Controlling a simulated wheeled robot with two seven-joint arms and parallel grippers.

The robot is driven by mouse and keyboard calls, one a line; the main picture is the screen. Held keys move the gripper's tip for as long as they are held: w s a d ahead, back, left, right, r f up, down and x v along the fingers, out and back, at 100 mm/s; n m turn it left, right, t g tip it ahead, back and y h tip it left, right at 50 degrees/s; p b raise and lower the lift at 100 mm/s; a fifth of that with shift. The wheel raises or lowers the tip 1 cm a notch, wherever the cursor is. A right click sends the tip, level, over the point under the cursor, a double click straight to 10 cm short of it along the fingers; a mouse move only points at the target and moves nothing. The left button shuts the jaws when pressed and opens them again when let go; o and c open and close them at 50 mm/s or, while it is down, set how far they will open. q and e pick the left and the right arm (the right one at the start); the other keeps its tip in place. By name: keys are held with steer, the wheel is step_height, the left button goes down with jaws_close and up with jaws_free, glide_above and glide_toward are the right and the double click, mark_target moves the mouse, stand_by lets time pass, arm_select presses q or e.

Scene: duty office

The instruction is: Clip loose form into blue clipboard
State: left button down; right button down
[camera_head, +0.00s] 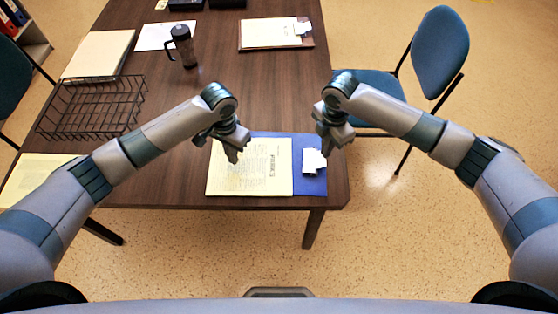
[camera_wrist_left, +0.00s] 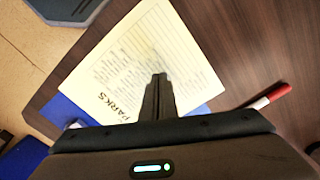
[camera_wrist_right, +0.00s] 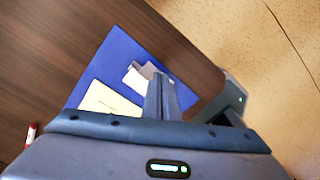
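The pale yellow loose form (camera_head: 245,172), printed with text, lies flat and overlaps the left part of the blue clipboard (camera_head: 308,185). A strip of bare blue shows between the form's right edge and the whitish clip (camera_head: 313,160) on the board's right side. My left gripper (camera_head: 235,155) is over the form with its fingers together; the form (camera_wrist_left: 150,50) fills much of the left wrist view. My right gripper (camera_head: 326,150) is beside the clip, fingers together. The clip (camera_wrist_right: 138,77) shows just past the fingers in the right wrist view. I cannot tell whether either gripper touches anything.
A black wire tray (camera_head: 95,105) and a dark mug (camera_head: 183,45) stand on the left of the table. Another clipboard (camera_head: 275,33) with paper lies at the back. A red and white marker (camera_wrist_left: 268,97) lies near the form. A blue chair (camera_head: 440,45) stands right.

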mark_target(246, 162)
steer(key=shift+d+f, duration=0.1)
steer(key=shift+f, duration=1.35)
stand_by(0.9)
arm_select(q)
steer(key=shift+f, duration=1)
stand_by(1.1)
steer(key=shift+w+d+r, duration=0.1)
steer(key=shift+w+d, duration=0.1)
steer(key=shift+d, duration=0.35)
steer(key=shift+w+d, duration=0.25)
steer(key=shift+d, duration=0.6)
stand_by(1.0)
steer(key=shift+d+f, duration=0.3)
steer(key=shift+d, duration=0.05)
arm_select(e)
steer(key=shift+s, duration=0.1)
